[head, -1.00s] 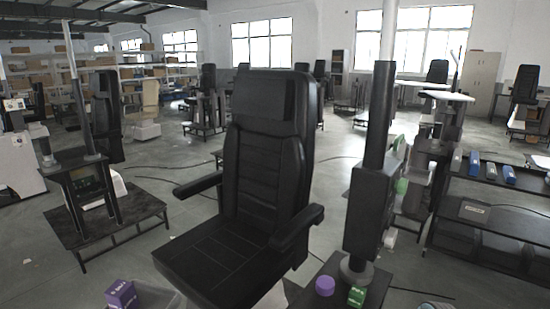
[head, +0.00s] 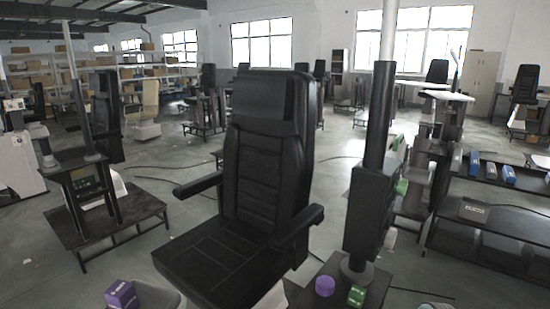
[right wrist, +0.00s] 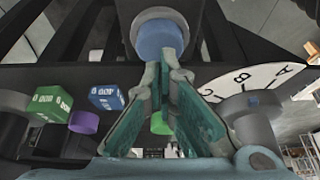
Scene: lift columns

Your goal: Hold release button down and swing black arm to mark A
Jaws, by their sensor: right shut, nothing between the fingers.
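In the right wrist view my right gripper (right wrist: 168,72) is shut and empty, its teal-padded fingers meeting at the tips. The tips overlap the lower edge of a round blue button (right wrist: 159,38) in a grey collar; I cannot tell whether they touch it. A white dial (right wrist: 262,78) to the right carries the letters A, B and C, with A at its far right. A grey cylinder (right wrist: 254,124) stands by the dial. I cannot clearly pick out the black arm. In the head view a tall black column (head: 377,120) stands right of centre. My left gripper is not in view.
A black seat (head: 268,150) fills the middle of the head view. A dark rack (head: 480,212) stands at right.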

